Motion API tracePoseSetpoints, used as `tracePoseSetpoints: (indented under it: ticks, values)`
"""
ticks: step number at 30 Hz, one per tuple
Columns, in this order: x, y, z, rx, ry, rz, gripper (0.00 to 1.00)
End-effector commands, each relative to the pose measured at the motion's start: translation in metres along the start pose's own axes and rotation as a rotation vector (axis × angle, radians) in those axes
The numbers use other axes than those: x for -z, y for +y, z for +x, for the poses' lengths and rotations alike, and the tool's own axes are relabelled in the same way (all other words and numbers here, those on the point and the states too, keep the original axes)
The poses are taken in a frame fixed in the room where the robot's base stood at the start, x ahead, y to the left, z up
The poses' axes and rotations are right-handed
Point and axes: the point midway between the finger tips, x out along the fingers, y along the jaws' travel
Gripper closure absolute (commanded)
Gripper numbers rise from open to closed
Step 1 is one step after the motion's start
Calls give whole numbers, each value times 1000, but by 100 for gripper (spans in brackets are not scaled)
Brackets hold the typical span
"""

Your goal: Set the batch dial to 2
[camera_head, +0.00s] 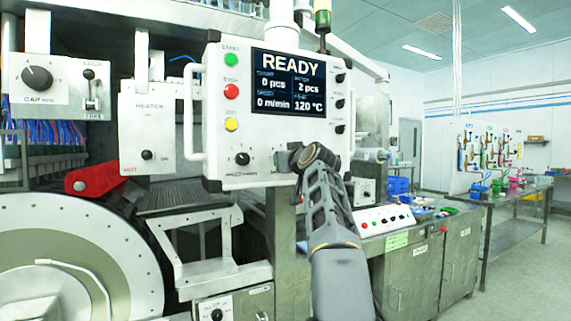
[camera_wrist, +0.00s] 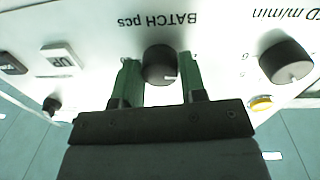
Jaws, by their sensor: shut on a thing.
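The batch dial is a round black knob (camera_wrist: 159,62) under the upside-down label "BATCH pcs" in the wrist view. A short white mark shows on the side of the knob facing the right finger. My gripper (camera_wrist: 158,72) is shut on it, with one green finger on each side. In the head view my gripper (camera_head: 312,158) is at the lower right of the white control panel (camera_head: 265,175) and hides the dial. The scale numbers around the dial are mostly hidden. The screen (camera_head: 287,82) reads READY, and its top right field reads 2 pcs.
A speed knob (camera_wrist: 285,62) and a yellow button (camera_wrist: 261,103) sit right of the batch dial in the wrist view. Rocker switches (camera_wrist: 60,57) are at its left. Green (camera_head: 231,59), red (camera_head: 231,91) and yellow (camera_head: 231,124) buttons line the panel's left side.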

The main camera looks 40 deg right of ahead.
Motion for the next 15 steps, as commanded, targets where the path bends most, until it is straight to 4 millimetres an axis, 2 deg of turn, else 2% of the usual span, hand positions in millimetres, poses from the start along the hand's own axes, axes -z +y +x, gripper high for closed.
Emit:
tracePoseSetpoints:
  ticks: [15]
  values:
    - [0,0,0,-2,7,-133,85]
